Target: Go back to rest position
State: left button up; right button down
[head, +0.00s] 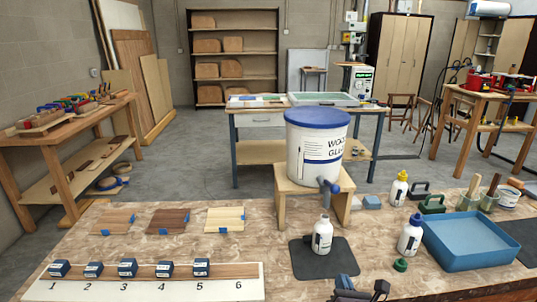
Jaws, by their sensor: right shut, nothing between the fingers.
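My right gripper (362,288) shows at the bottom edge, low over the front of the workbench (150,250). It is shut and empty. It is just in front of a dark mat (338,268) on which a small white glue bottle (322,236) stands upright, and it is apart from the bottle. Most of my right arm is cut off by the frame. My left gripper is not in view.
A glue bucket with blue lid (317,140) stands on a wooden stand (284,185). A blue tray (470,240) and a blue-capped bottle (410,236) are at right. A numbered board (140,290) with several dark blocks lies front left. Three veneer sheets (168,221) lie behind it.

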jog(key=m, duration=0.5)
jog(key=shift+r+m, duration=0.35)
jog(key=shift+m, duration=0.05)
jog(key=m, duration=0.3)
jog(key=shift+s+d+r, duration=0.1)
jog(key=shift+d, duration=0.05)
jog(key=s+d+f+m+g, duration=0.3)
jog(key=s+f+m, duration=0.3)
jog(key=s+m, duration=0.5)
jog(key=s+d+f+m+g, duration=0.3)
jog(key=s+f+m, duration=0.3)
jog(key=s+m, duration=0.6)
jog(key=shift+s+d+f+h, duration=0.4)
jog(key=shift+s+d, duration=0.3)
jog(key=shift+s, duration=0.3)
